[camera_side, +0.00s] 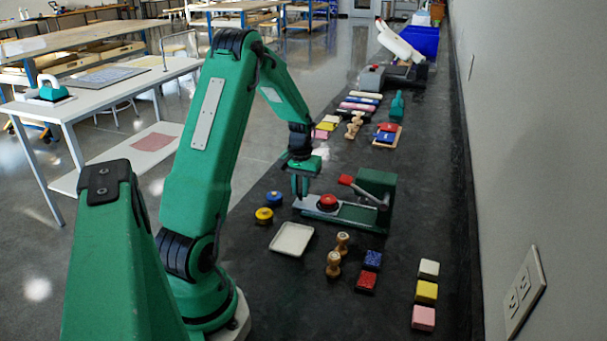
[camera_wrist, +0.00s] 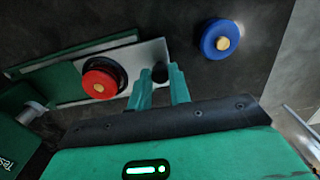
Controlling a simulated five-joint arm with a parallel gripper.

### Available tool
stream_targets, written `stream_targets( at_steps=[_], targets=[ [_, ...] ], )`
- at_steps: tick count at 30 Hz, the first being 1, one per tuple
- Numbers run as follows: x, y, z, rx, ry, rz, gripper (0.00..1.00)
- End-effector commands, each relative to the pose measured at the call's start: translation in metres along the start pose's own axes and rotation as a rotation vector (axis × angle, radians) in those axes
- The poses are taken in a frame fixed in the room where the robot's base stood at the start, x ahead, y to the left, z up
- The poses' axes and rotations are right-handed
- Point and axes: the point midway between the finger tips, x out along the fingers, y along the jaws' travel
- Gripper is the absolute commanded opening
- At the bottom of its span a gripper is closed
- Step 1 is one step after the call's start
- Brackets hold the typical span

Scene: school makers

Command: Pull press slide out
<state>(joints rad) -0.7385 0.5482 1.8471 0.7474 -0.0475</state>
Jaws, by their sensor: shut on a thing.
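The green press (camera_side: 377,188) stands on the dark bench with a red-tipped lever (camera_side: 346,180) pointing left. Its pale metal slide (camera_side: 306,202) sticks out at the left end of the base and also shows in the wrist view (camera_wrist: 132,60). A red round piece (camera_side: 327,202) sits on the slide; the wrist view shows it in a dark ring (camera_wrist: 100,83). My gripper (camera_side: 300,192) is at the slide's left end. In the wrist view its fingers (camera_wrist: 160,80) are shut on a small black knob (camera_wrist: 160,71) at the slide's end. The fingers partly hide the knob.
A blue round piece (camera_side: 274,198) and a yellow one (camera_side: 264,215) lie left of the slide. A white tray (camera_side: 292,239), wooden stamps (camera_side: 342,242) and coloured blocks (camera_side: 366,280) lie in front. More blocks (camera_side: 360,101) lie behind. A wall bounds the bench's right.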

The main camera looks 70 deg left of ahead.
Motion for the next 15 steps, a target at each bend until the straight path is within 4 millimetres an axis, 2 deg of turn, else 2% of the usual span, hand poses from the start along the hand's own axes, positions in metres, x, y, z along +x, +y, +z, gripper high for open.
stream_targets(
  at_steps=[11, 12, 14, 15],
  targets=[
    [-0.0008, -0.0071, -0.0005, -0.004, 0.003, 0.000, 0.00],
    [-0.0008, -0.0069, -0.0005, -0.004, 0.003, 0.000, 0.27],
    [-0.0007, -0.0067, -0.0005, -0.004, 0.003, 0.000, 0.39],
    [-0.0007, -0.0063, -0.0004, -0.003, 0.003, 0.000, 0.41]
  ],
)
